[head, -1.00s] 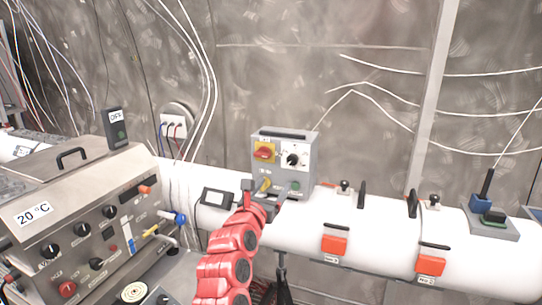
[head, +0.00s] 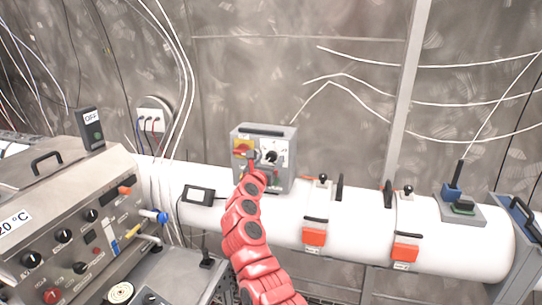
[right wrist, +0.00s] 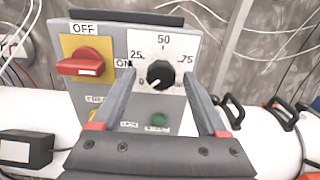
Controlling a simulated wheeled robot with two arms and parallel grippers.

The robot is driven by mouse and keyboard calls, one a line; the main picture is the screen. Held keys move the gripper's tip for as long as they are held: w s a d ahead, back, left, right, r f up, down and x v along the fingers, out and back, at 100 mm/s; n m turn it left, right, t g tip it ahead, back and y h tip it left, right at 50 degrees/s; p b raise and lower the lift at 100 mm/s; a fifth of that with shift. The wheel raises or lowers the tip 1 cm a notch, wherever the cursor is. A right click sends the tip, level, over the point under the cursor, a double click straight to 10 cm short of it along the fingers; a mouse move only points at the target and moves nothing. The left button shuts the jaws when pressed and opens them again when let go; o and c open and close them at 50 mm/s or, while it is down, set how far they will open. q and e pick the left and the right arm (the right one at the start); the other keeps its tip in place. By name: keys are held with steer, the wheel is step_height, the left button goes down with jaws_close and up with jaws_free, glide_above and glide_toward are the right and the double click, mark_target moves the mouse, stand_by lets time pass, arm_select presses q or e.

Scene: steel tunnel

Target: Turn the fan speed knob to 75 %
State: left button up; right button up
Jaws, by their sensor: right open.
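The fan speed knob (right wrist: 160,74) is a round black knob on a white dial plate marked 0, 25, 50 and 75. Its white mark points down and left, near the 0. The knob also shows in the head view (head: 271,157) on the front of a grey control box (head: 283,135). My right gripper (right wrist: 159,68) is open, with one finger on each side of the knob in the right wrist view. I cannot tell whether the fingers touch it. In the head view, my right gripper (head: 254,160) is just in front of the box. My left gripper is not in view.
A red switch (right wrist: 82,64) on a yellow plate, labelled OFF and ON, sits left of the dial. A green button (right wrist: 158,119) is below the knob. The box stands on a white pipe (head: 350,230) with orange-tagged clamps. A small black display (head: 198,195) is at its left.

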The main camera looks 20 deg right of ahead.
steer(key=shift+x, duration=0.8)
jaws_close()
